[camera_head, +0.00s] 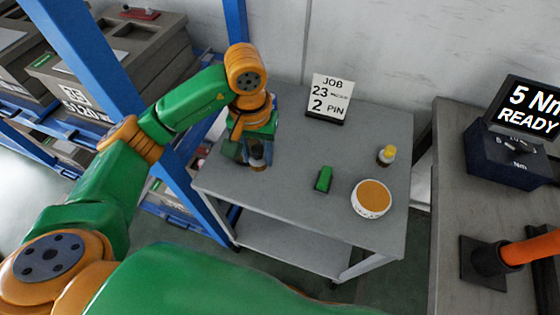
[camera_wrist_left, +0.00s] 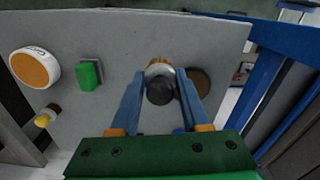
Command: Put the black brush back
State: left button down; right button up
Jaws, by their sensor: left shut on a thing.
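My left gripper (camera_head: 257,150) is at the left end of the grey table (camera_head: 290,205), pointing down. In the left wrist view its two blue fingers (camera_wrist_left: 163,80) are shut on a dark, round-topped thing, which I take for the black brush (camera_wrist_left: 160,91). A pale and orange band shows behind its dark end. In the head view the brush (camera_head: 258,162) shows only in part below the gripper, near the tabletop; I cannot tell whether it touches. A dark brown round thing (camera_wrist_left: 201,83) lies right beside it, partly hidden by a finger. My right gripper is not in view.
A green block (camera_head: 324,179), a white tub with an orange top (camera_head: 371,199) and a yellow-capped bottle (camera_head: 387,155) stand on the table's right half. A job sign (camera_head: 330,98) stands at the back. A blue rack post (camera_head: 185,200) rises close by the left edge.

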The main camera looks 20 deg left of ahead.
pick_arm(q)
jog(key=w+d+f, duration=0.2)
jog(key=f, duration=0.1)
jog(key=w+d+f, duration=0.1)
jog(key=f, duration=0.1)
jog(key=shift+d+f, duration=0.25)
notch_tip(320, 180, down, 3)
jog(key=shift+d+f+p, duration=0.15)
jog(key=shift+f+p, duration=0.05)
jog(key=shift+p, duration=0.7)
jog(key=shift+w+f, duration=0.1)
jog(key=shift+f, duration=0.1)
jog(key=shift+f+b, duration=0.1)
jog(key=shift+b, duration=0.25)
jog(key=shift+c, duration=1.9)
grip_release()
